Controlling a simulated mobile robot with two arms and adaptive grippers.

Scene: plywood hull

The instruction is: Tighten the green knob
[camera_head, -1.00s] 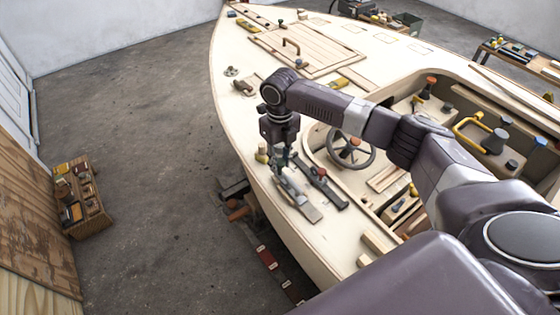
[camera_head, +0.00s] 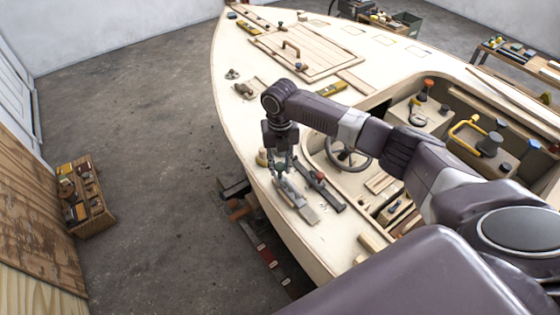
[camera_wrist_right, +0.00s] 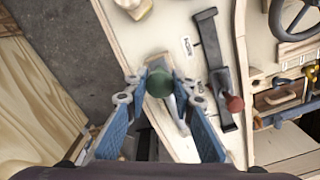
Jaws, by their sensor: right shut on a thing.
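The green knob (camera_wrist_right: 160,83) shows in the middle of the right wrist view, on a grey metal plate fixed to the pale deck. My right gripper (camera_wrist_right: 160,90) has its two blue-padded fingers on either side of it and is shut on it. In the head view my right gripper (camera_head: 279,167) points down over the deck's near left edge, at the end of the plate (camera_head: 298,200). The knob is largely hidden by the fingers there. My left gripper is in neither view.
A dark bar with a red knob (camera_wrist_right: 235,103) lies just right of the green knob. A steering wheel (camera_head: 347,152) and an open cockpit are farther right. A wooden shelf box (camera_head: 88,200) stands on the floor at left. The deck edge is close to the gripper.

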